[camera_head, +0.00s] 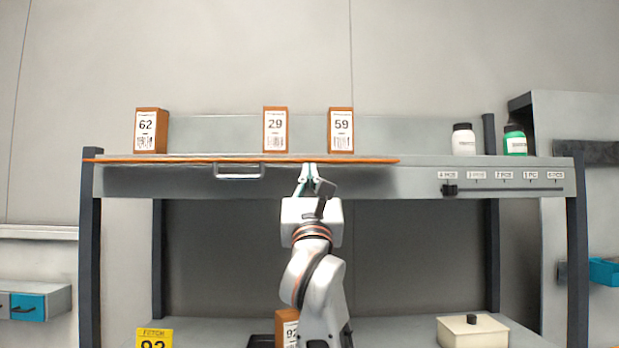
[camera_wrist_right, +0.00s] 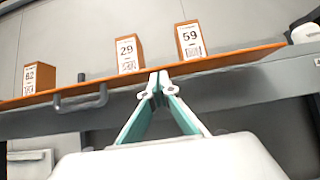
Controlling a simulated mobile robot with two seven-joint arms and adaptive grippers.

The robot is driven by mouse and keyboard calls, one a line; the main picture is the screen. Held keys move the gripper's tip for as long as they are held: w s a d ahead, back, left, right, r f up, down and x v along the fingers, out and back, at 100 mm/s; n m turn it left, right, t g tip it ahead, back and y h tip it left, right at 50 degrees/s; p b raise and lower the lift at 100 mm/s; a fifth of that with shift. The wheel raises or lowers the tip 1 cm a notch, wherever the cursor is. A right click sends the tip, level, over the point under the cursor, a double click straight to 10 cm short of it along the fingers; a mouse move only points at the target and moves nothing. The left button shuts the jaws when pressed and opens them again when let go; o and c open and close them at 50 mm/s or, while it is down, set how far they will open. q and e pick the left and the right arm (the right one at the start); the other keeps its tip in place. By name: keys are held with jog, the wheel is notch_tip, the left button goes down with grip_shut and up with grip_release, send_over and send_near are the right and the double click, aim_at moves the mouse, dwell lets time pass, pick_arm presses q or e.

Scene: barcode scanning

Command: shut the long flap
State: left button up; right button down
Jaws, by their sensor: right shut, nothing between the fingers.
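The long flap (camera_head: 350,160) shows as a thin orange strip along the left and middle of the upper shelf's front. I see it nearly edge-on, so its exact angle is hard to tell; a shaded grey band lies below it. Its bar handle (camera_head: 239,176) is near its middle, and also shows in the right wrist view (camera_wrist_right: 80,106). My right gripper (camera_head: 309,174) is shut and empty. It is to the right of the handle, with its tips close to the orange edge (camera_wrist_right: 220,63); I cannot tell whether they touch. My left gripper is out of view.
Boxes numbered 62 (camera_head: 151,131), 29 (camera_head: 276,130) and 59 (camera_head: 341,130) stand on the upper shelf. A white bottle (camera_head: 463,140) and a green bottle (camera_head: 515,141) stand at right. A slider (camera_head: 450,189) is on the right front. A lidded box (camera_head: 472,333) sits below.

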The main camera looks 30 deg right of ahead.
jog(key=shift+s+r, duration=0.1)
jog(key=shift+r, duration=0.5)
